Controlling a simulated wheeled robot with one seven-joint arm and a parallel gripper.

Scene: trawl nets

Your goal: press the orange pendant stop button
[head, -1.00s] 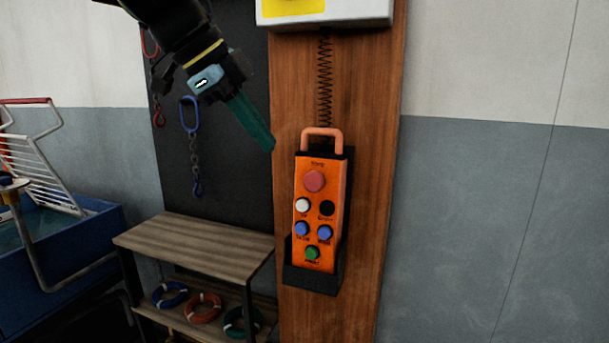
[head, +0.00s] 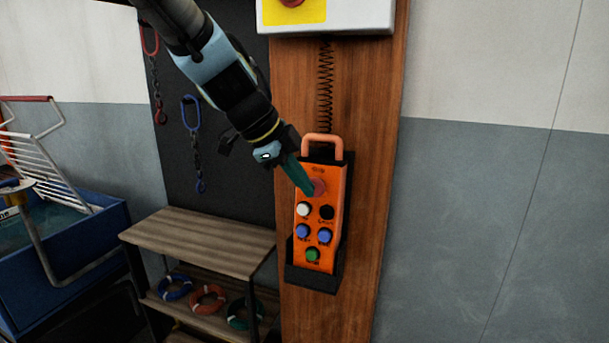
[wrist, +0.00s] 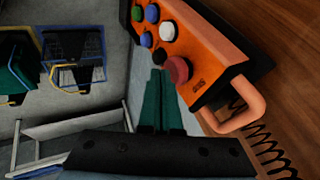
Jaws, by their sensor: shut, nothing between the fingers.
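The orange pendant (head: 314,245) hangs upright in a dark holder on the wooden post, with a pink handle on top. Its red stop button (head: 320,187) is the large top one, above white, black, blue and green buttons. My gripper (head: 308,190) is shut and empty, its green fingertips overlapping the left edge of the red button in the head view. In the wrist view, the green fingers (wrist: 162,80) point past the pendant face, and the red button (wrist: 177,70) is just right of the tips. I cannot tell whether they touch.
The wooden post (head: 375,180) carries a grey box (head: 350,16) with a yellow panel above the pendant, joined by a coiled cord (head: 325,85). Hooks and chains (head: 193,140) hang on a dark board at left. A wooden shelf (head: 200,240) stands below, beside a blue tub (head: 60,255).

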